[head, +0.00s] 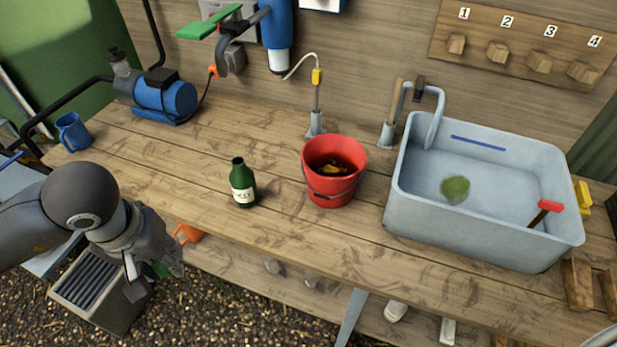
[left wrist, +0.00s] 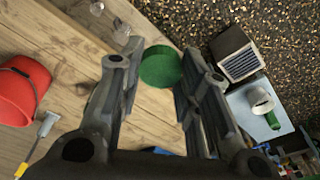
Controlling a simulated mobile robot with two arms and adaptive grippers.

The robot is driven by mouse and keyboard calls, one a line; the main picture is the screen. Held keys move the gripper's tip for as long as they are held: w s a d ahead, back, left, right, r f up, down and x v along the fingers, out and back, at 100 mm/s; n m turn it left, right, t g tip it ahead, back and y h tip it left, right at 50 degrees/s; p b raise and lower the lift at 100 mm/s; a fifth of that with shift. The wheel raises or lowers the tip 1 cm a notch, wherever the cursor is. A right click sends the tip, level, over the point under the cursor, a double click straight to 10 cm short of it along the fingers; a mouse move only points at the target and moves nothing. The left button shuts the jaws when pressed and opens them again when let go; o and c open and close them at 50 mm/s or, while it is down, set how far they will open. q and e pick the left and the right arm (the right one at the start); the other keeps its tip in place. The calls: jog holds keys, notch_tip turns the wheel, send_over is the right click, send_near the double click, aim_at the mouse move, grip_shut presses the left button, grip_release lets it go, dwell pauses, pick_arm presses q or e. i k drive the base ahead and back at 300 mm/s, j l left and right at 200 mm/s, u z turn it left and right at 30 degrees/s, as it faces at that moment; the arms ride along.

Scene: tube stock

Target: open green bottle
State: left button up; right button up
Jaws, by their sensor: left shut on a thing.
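The green bottle (head: 242,185) with a pale label stands upright on the wooden bench, left of the red bucket. Its narrow neck shows no separate cap that I can make out. My left gripper (head: 155,268) is in front of the bench's front edge, left of and apart from the bottle. It is shut on a round green cap (head: 161,269). In the left wrist view, the green cap (left wrist: 160,66) shows as a disc between the fingertips of my left gripper (left wrist: 158,72). My right gripper is not in view.
The red bucket (head: 347,189) holds dark contents and stands right of the bottle. A large grey sink (head: 420,215) fills the right side. A blue compressor (head: 180,99) and blue mug (head: 73,131) are at left. A grey grated box (head: 103,300) stands below my left arm.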

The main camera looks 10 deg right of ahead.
aim_at(242, 177)
jog(key=i+l+z, duration=0.15)
jog(key=z, duration=0.25)
jog(key=i+z, duration=0.35)
jog(key=k+l, duration=0.05)
